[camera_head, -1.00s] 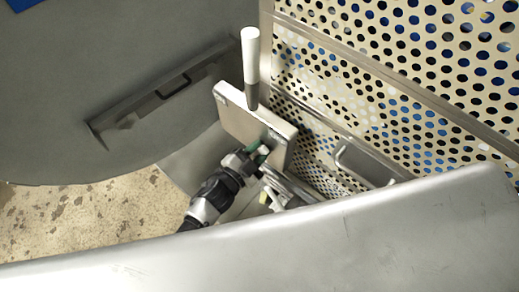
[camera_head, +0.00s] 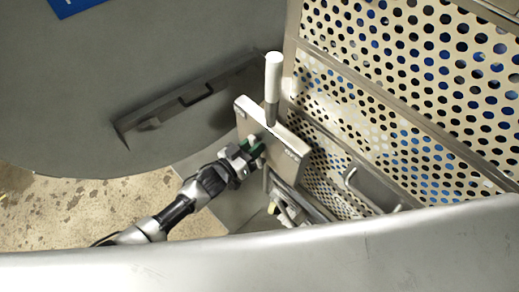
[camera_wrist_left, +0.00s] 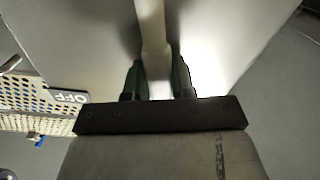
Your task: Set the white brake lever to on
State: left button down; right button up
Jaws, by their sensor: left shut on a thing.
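A tall lever with a white grip (camera_head: 273,75) and grey shaft rises from the top edge of a pale metal plate (camera_head: 285,150). My left gripper (camera_head: 252,147), with green fingertips, is at the left face of this plate, below the white grip. In the left wrist view the two green fingers (camera_wrist_left: 160,82) close from both sides on a pale lever bar (camera_wrist_left: 151,25) that runs up between them. I cannot tell whether this bar is part of the tall lever. My right gripper is out of view.
A perforated metal panel (camera_head: 425,90) with a handle (camera_head: 372,190) stands right of the plate. A large grey round door (camera_head: 90,80) with a bracket (camera_head: 190,98) lies to the left. A curved metal rim (camera_head: 300,255) crosses the foreground. Speckled floor shows at lower left.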

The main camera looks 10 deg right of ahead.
pick_arm(q)
jog(key=w+n, duration=0.1)
jog(key=a+f+n+b, duration=0.1)
jog(key=n, duration=0.1)
jog(key=w+a+f+n+b, duration=0.1)
jog(key=n, duration=0.1)
jog(key=shift+w, duration=0.3)
dwell(0.4)
jog(key=c, duration=0.9)
grip_release()
jog(key=shift+a, duration=0.1)
jog(key=v, duration=1)
jog(key=shift+s+a+b, duration=0.25)
jog(key=shift+a+b, duration=0.05)
jog(key=shift+b, duration=0.1)
